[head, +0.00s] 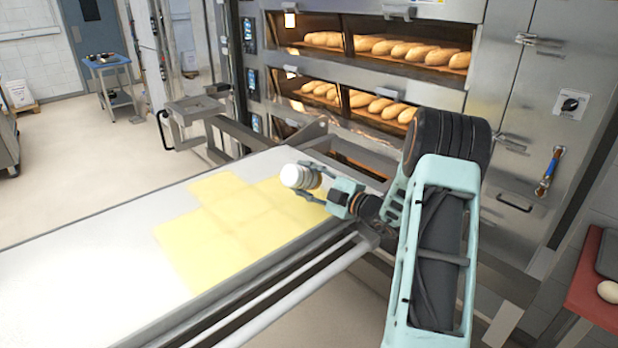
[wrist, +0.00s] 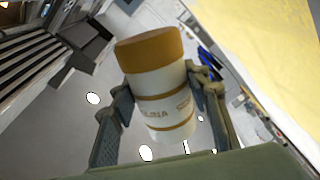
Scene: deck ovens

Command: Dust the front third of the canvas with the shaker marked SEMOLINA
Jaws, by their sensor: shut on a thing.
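My gripper (head: 318,183) is shut on the shaker (head: 297,177) above the far right part of the canvas. In the wrist view the shaker (wrist: 160,90) sits between both fingers. It has a white body, ochre bands, an ochre cap and partly readable lettering that fits SEMOLINA. In the head view its white end faces me and the cap is hidden; it looks tipped over. The long pale canvas (head: 75,235) carries overlapping yellow patches (head: 215,250) on its right-hand part, under and near the shaker. The left part is bare.
Deck ovens (head: 385,20) with loaves stand behind the canvas. A metal rail (head: 270,295) runs along its near edge. A blue side table (head: 108,65) stands far left. A red surface (head: 597,285) with a pale round item is at the right. The space above the canvas's left is free.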

